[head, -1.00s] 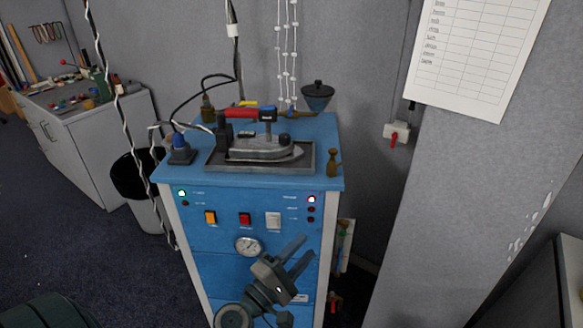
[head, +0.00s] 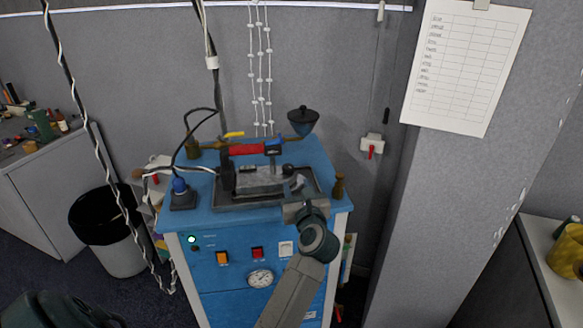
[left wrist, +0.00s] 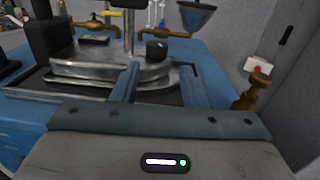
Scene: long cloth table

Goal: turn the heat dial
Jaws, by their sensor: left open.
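My right gripper is not in view.
The cabinet front has coloured switches and a round gauge (head: 260,278). A brass fitting (head: 339,186) stands right of the tray, close to my gripper. A dark funnel (head: 303,122) and brass pipe are behind. Cables (head: 207,95) hang at the left.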

